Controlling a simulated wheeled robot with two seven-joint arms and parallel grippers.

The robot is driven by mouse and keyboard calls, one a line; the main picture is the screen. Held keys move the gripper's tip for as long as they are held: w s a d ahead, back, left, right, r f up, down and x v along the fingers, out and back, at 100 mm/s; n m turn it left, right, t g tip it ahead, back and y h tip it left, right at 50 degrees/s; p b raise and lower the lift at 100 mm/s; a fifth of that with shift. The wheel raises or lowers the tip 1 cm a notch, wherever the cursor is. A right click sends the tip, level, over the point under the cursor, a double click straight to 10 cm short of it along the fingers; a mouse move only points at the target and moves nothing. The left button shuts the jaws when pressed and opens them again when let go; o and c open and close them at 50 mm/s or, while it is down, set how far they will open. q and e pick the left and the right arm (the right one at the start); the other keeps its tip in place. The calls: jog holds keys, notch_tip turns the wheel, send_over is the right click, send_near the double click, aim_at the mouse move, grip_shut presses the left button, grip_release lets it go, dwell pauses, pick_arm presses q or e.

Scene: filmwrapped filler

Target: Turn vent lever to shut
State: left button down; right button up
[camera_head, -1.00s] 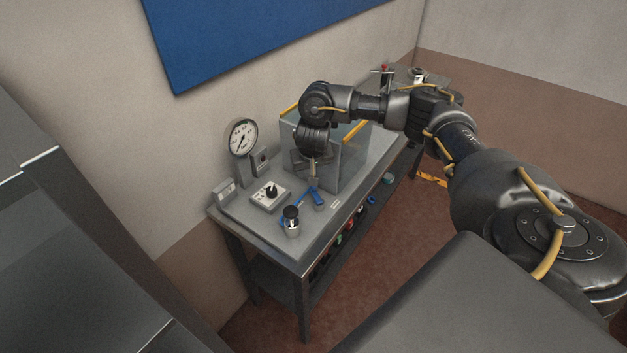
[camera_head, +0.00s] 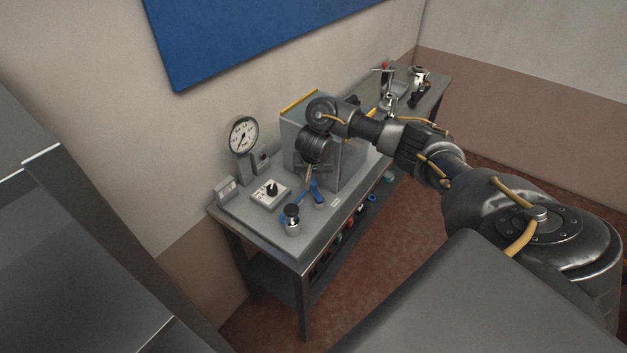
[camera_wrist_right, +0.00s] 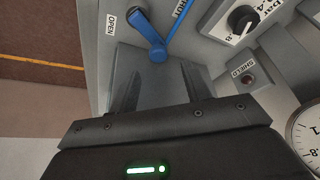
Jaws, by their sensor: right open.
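The blue vent lever (camera_head: 319,196) is on the bench panel. In the right wrist view the lever (camera_wrist_right: 142,24) points from its pivot toward the OPEN label (camera_wrist_right: 111,21). A thinner blue strip runs from near the pivot past a second label (camera_wrist_right: 181,8), which is partly cut off and seems to read SHUT. My right gripper (camera_head: 309,175) points down just behind the lever. In the right wrist view the gripper (camera_wrist_right: 160,72) is open, with the pivot just beyond its fingertips and nothing between them. I cannot tell the exact height gap. My left gripper is not in view.
A clear-walled box (camera_head: 354,165) stands close beside my right gripper. A dial gauge (camera_head: 242,135), a black knob on a white plate (camera_head: 268,194) and a black-topped metal cylinder (camera_head: 292,219) are nearby.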

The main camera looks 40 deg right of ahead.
aim_at(314, 182)
jog(key=x, duration=0.5)
jog(key=shift+d+f, duration=0.15)
jog(key=shift+f, duration=0.25)
jog(key=c, duration=1)
jog(key=n, duration=0.1)
jog(key=a+n+y, duration=0.1)
jog(key=n, duration=0.1)
jog(key=shift+a+n+t, duration=0.1)
jog(key=shift+n+t, duration=0.2)
jog(key=shift+a+n+y, duration=0.2)
jog(key=shift+n+y, duration=0.15)
jog(key=shift+n, duration=0.3)
jog(key=shift+a+n+y, duration=0.25)
jog(key=shift+n+y, duration=0.1)
jog(key=shift+n, duration=0.3)
